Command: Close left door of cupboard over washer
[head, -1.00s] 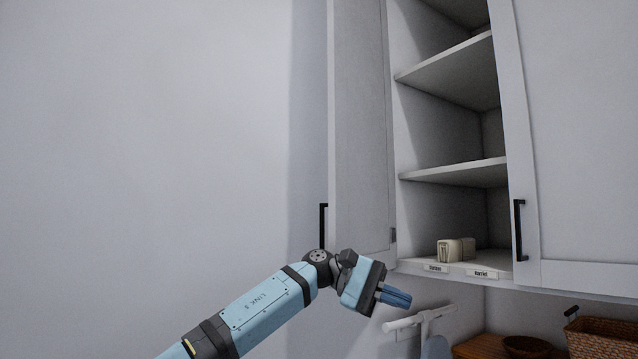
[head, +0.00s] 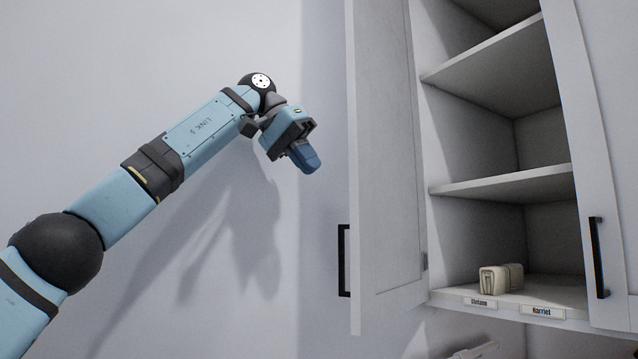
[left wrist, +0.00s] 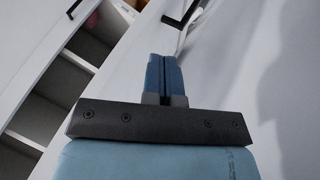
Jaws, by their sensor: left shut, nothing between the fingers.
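The left cupboard door (head: 388,150) stands open, swung out toward me, with its inner face toward the shelves. Its black handle (head: 344,260) is on the outer side near the bottom. My left gripper (head: 308,162) is in the air left of the door, on its outer side, apart from it and higher than the handle. Its blue fingers are shut and empty. In the left wrist view the fingers (left wrist: 163,75) point toward the door, with a black handle (left wrist: 180,13) beyond them. My right gripper is not in view.
The right cupboard door (head: 600,130) is shut, with a black handle (head: 598,258). Inside the open cupboard are shelves (head: 505,185) and a small beige item (head: 495,279) on the bottom. Name labels (head: 541,312) sit on the front edge. The wall (head: 190,60) is bare at left.

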